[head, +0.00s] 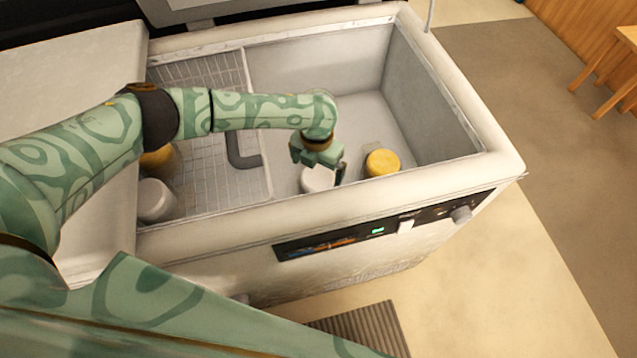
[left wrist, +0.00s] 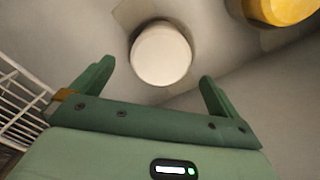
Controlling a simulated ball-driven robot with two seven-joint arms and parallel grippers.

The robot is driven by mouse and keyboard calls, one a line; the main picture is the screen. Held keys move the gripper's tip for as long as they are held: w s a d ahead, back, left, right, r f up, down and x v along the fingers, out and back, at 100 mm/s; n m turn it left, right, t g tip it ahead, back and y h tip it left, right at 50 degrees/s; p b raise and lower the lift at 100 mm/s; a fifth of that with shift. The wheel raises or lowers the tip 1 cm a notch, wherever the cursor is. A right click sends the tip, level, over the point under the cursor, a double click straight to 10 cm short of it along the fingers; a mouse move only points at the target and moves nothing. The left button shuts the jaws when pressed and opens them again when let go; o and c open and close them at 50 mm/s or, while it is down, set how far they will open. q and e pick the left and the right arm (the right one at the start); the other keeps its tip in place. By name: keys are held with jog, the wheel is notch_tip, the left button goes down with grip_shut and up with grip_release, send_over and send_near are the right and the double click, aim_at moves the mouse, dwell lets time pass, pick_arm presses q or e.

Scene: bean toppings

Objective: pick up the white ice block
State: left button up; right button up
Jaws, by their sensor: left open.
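The white ice block (head: 316,180) is a round, pale block on the floor of the open freezer's right compartment, near its front wall. In the left wrist view the white ice block (left wrist: 161,53) lies ahead of the fingertips, roughly centred between them. My left gripper (head: 322,166) is over the block in the head view and hides part of it. In the left wrist view the left gripper (left wrist: 152,75) has its two fingers spread wide, with nothing between them. My right gripper is not in view.
A yellow block (head: 382,162) sits just right of the white one, also in the left wrist view (left wrist: 282,8). The freezer (head: 467,180) has raised walls around both.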

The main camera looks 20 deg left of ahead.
aim_at(318, 176)
pick_arm(q)
notch_tip(318, 176, down, 5)
jog(key=shift+r+b, duration=0.15)
jog(key=shift+b, duration=0.85)
jog(key=shift+w+r, duration=0.1)
jog(key=shift+r, duration=0.05)
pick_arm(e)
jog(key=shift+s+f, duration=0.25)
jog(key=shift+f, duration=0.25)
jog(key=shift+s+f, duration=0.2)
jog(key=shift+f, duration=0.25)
pick_arm(q)
jog(key=shift+r, duration=0.1)
jog(key=c, duration=1.3)
